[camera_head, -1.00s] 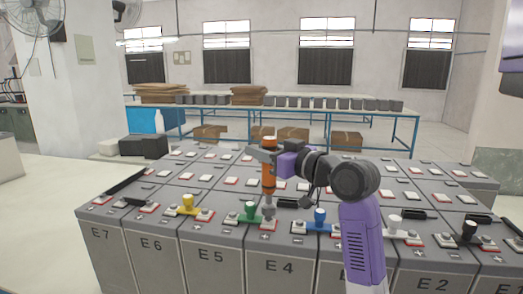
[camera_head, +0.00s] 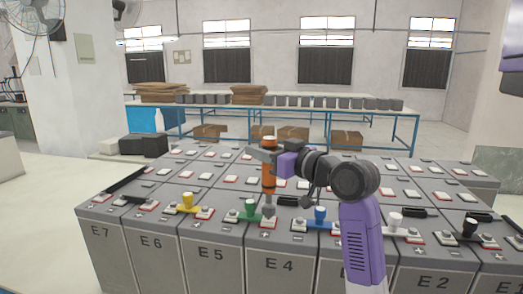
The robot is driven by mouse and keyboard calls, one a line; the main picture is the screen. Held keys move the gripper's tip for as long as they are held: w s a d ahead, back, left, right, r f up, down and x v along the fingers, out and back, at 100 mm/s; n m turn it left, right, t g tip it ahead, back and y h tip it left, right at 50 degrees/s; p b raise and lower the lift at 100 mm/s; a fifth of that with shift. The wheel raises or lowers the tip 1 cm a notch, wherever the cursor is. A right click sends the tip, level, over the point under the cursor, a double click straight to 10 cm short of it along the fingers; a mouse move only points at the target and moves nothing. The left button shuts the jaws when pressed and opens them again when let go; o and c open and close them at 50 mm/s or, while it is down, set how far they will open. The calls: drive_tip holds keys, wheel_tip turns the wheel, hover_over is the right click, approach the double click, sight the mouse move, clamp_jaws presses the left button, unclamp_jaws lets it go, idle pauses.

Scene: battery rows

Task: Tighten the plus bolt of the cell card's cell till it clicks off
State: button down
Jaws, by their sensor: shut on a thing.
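My gripper (camera_head: 270,155) is shut on an orange driver (camera_head: 269,178) and holds it upright. The driver's grey lower end (camera_head: 269,208) is over the red-edged terminal (camera_head: 268,222) at the front of cell E4 (camera_head: 280,266). Whether its tip is seated on the bolt there is too small to tell. No cell card is readable in view.
Black bars lie on the cell tops, one (camera_head: 288,201) close right of the driver. Blue-framed benches (camera_head: 415,128) stand behind.

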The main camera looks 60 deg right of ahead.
drive_tip(key=shift+f+b, duration=0.55)
drive_tip(key=shift+f, duration=0.5)
idle(3.1)
drive_tip(key=shift+r+p, duration=2.1)
drive_tip(key=shift+r, duration=0.65)
